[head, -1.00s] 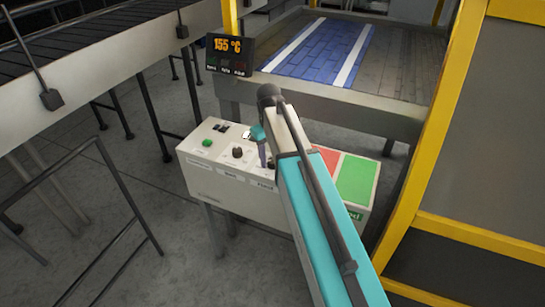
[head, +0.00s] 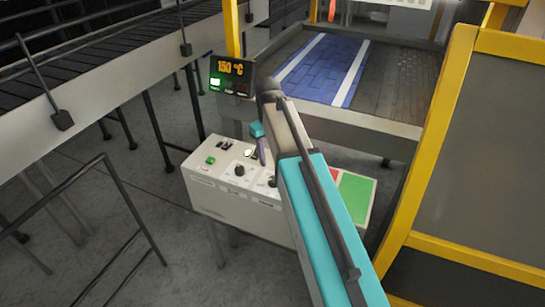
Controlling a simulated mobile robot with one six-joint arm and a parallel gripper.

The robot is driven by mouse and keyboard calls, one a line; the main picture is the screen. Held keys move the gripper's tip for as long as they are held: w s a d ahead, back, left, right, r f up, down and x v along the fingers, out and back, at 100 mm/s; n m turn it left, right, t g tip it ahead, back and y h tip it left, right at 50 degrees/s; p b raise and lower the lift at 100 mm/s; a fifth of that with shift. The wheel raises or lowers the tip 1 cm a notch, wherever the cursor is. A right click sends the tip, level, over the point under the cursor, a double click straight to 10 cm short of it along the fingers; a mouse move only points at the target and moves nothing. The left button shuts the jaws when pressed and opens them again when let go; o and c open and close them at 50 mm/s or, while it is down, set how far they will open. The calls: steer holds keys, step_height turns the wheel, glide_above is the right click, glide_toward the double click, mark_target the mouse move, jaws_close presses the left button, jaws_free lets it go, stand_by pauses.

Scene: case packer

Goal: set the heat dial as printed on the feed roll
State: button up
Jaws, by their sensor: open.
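The control box (head: 225,192) has a pale top with a black knob (head: 239,170) and a second dark knob (head: 272,182), partly hidden by my arm. Their labels are too small to read, so I cannot tell which is the heat dial. The display (head: 232,75) above the box reads 150 °C, with a green field lit at its lower left. My gripper (head: 262,152) is open just above the box, beyond the knobs and apart from them. Its fingers are seen edge-on and look empty. I cannot make out the feed roll or its print.
The box also carries a green button (head: 210,160), small black switches (head: 226,145) and a large green pad (head: 355,195). A yellow-framed panel (head: 450,150) stands close on the right. A conveyor (head: 100,90) and a dark rail (head: 130,195) are on the left.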

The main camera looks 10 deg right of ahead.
steer(key=shift+r+p, duration=0.55)
steer(key=shift+r, duration=0.7)
